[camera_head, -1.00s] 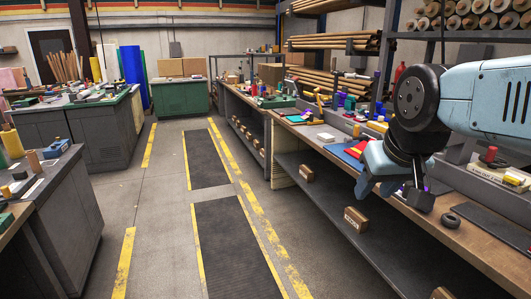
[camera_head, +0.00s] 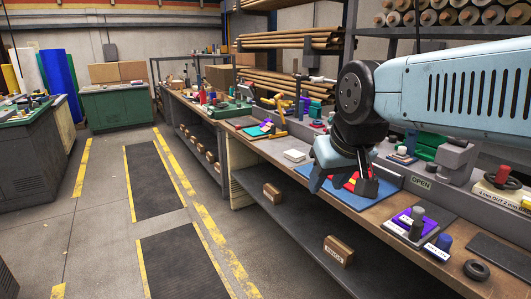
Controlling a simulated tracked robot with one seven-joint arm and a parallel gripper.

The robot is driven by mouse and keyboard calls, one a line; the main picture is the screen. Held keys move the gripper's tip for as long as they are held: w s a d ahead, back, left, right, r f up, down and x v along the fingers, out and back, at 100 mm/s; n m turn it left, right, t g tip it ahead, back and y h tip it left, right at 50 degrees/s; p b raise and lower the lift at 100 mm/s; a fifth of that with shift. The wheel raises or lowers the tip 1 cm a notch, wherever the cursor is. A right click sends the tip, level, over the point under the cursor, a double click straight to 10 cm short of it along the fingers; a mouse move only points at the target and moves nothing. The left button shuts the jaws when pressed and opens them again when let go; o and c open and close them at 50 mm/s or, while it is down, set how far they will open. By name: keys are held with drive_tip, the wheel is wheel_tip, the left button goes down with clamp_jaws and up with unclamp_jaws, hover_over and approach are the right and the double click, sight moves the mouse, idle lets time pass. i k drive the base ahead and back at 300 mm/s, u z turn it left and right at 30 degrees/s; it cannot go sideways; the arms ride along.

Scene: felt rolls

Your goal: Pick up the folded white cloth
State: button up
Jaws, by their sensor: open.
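A small flat white block (camera_head: 294,155), which looks like the folded white cloth, lies on the wooden workbench (camera_head: 262,149) on the right side. It is too small for me to make out folds. My gripper (camera_head: 341,187) points down over the bench, to the right of the white thing and nearer to me. Its fingers are apart, with nothing seen between them. It hides part of the blue mat (camera_head: 346,200) and the red pieces behind it.
The bench holds a purple pad (camera_head: 409,216), a black ring (camera_head: 476,269), a grey vise (camera_head: 455,158) and several tools. Small brown boxes (camera_head: 338,252) stand on the shelf below. Felt rolls (camera_head: 408,18) fill the upper rack. The aisle with dark floor mats (camera_head: 184,265) is clear.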

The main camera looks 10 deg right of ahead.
sight(293, 155)
drive_tip(key=z, duration=0.05)
drive_tip(key=i, duration=1.7)
drive_tip(key=z, duration=0.05)
